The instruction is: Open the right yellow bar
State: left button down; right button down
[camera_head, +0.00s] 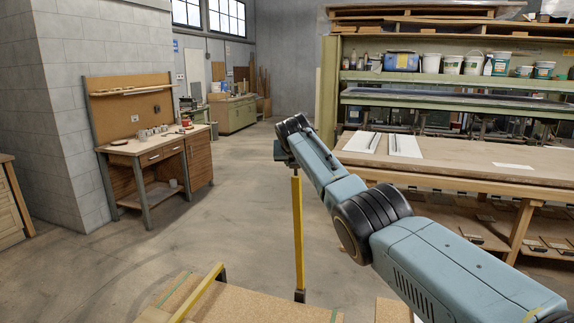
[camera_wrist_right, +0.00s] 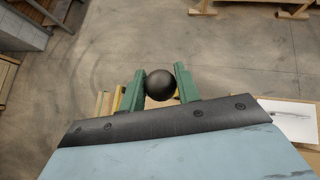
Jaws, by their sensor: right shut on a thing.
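The right yellow bar (camera_head: 298,235) stands upright in the head view, its dark foot at the edge of the particle boards. My right gripper (camera_head: 287,160) is at the bar's top end, which the gripper partly hides. In the right wrist view, the green fingers of my right gripper (camera_wrist_right: 160,88) are shut on a round black knob (camera_wrist_right: 160,84). Bits of yellow show behind the fingers. Another yellow bar (camera_head: 203,291) lies low and slanted at the lower left. My left gripper is in neither view.
Particle boards (camera_head: 255,308) lie at the bottom of the head view. A long press table (camera_head: 460,165) with shelves above stands at the right. A wooden workbench (camera_head: 155,150) stands at the left. The concrete floor between them is clear.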

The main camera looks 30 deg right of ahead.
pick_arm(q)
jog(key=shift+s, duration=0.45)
pick_arm(e)
jog(key=shift+s+f, duration=0.1)
jog(key=shift+f, duration=0.2)
jog(key=c, duration=1.3)
grip_release()
jog(key=shift+c, duration=0.2)
jog(key=shift+o, duration=1.4)
jog(key=shift+d, duration=0.1)
jog(key=shift+r, duration=0.1)
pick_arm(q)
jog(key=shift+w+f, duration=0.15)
pick_arm(e)
jog(key=shift+r, duration=0.15)
jog(key=shift+b+v, duration=0.6)
jog(key=shift+v, duration=0.3)
pick_arm(q)
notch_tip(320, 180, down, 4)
jog(key=b, duration=0.2)
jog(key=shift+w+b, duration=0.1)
jog(key=shift+b, duration=0.3)
pick_arm(e)
jog(key=v, duration=1.1)
jog(key=shift+s, duration=0.2)
jog(key=shift+r, duration=0.1)
